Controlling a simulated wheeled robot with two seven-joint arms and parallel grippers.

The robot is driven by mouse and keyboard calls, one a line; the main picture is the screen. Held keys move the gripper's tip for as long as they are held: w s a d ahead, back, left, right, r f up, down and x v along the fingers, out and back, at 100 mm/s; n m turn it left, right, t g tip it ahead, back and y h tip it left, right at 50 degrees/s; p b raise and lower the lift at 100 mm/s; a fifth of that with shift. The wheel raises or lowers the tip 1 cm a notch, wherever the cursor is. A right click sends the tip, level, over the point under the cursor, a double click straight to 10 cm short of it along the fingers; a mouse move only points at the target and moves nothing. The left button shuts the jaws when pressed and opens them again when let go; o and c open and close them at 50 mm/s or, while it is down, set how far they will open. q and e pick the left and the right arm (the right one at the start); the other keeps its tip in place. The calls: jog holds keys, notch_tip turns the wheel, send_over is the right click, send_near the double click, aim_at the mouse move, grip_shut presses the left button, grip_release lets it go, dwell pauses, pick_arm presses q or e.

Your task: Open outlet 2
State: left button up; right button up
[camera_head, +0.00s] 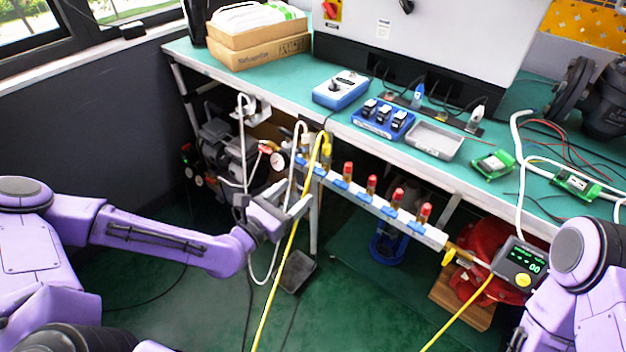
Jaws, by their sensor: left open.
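A white manifold bar (385,207) runs along the front of the bench, sloping down to the right. Several outlets with red caps stand on it, such as one red-capped outlet (371,184). Blue valve handles, such as one blue handle (365,200), sit along its front face. No outlet numbers are readable, so I cannot tell which is outlet 2. My left gripper (303,197) is open and empty, left of the manifold's left end and apart from the blue handles. My right arm shows at the lower right; its gripper is out of view.
A yellow hose (290,250) and white tubes hang close around my left gripper. A pressure gauge (278,161) is just above it. A controller with a green display (520,262) is at the right. The green bench (290,85) holds boxes, a blue tray and circuit boards.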

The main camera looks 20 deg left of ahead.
aim_at(317, 174)
pick_arm(q)
jog(key=x, duration=0.8)
jog(key=shift+f, duration=0.1)
jog(key=c, duration=1.1)
